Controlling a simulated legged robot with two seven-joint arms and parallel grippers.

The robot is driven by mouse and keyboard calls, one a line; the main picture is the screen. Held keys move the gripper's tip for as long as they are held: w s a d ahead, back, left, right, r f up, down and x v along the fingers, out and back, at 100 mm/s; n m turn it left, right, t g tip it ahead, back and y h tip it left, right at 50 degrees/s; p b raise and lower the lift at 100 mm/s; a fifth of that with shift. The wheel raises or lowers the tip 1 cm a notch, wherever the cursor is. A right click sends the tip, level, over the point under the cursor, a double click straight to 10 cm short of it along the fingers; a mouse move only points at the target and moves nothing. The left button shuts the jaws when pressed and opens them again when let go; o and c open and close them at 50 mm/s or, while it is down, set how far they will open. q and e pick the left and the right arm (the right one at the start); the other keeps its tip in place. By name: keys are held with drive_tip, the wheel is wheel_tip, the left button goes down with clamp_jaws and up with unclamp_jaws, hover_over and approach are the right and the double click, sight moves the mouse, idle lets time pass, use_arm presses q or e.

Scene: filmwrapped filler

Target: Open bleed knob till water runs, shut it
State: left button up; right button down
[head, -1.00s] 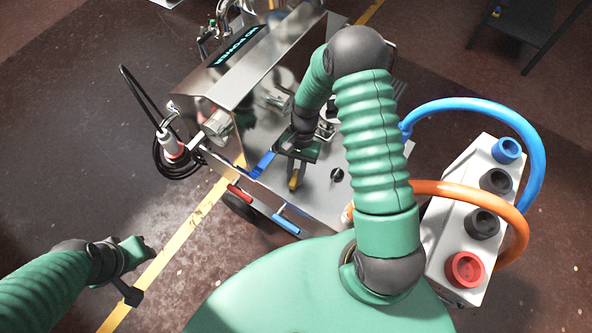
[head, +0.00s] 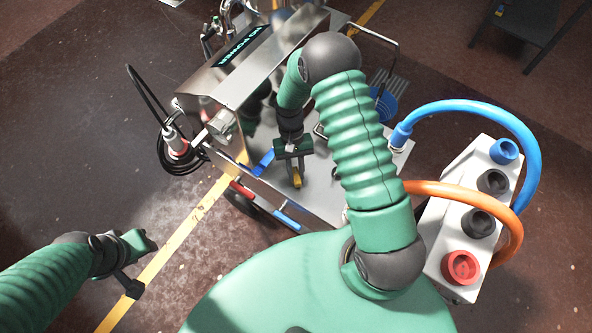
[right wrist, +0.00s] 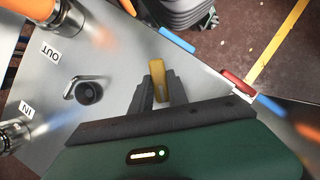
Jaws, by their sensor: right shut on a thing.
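My right gripper (head: 294,165) points down over the steel top of the machine (head: 322,195). In the right wrist view its two dark fingers (right wrist: 160,92) are shut on a small yellow piece (right wrist: 157,70), which also shows in the head view (head: 297,181). Whether this piece is the bleed knob I cannot tell. I see no running water. My left gripper (head: 133,245) hangs over the floor; its jaws are unclear.
Blue (head: 520,110) and orange (head: 470,194) hoses run from the machine to a white box (head: 475,250) at the right. A red handle (head: 242,190) and a blue handle (head: 287,218) sit along the near edge. A black cable (head: 172,158) hangs at the left. The floor at left is free.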

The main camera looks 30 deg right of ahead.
sight(297, 176)
drive_tip(key=c, duration=1.3)
unclamp_jaws()
drive_tip(key=shift+r, duration=0.15)
wheel_tip(297, 176, up, 3)
drive_tip(key=shift+w+f, duration=0.1)
drive_tip(key=shift+w, duration=0.05)
drive_tip(key=s+a, duration=0.2)
drive_tip(key=s, duration=0.2)
drive_tip(key=s+a+r, duration=0.1)
drive_tip(key=s+a, duration=0.2)
drive_tip(key=s, duration=0.2)
drive_tip(key=s+a, duration=0.3)
drive_tip(key=s, duration=0.2)
drive_tip(key=shift+a+r, duration=0.2)
drive_tip(key=shift+r, duration=0.15)
drive_tip(key=shift+w, duration=0.1)
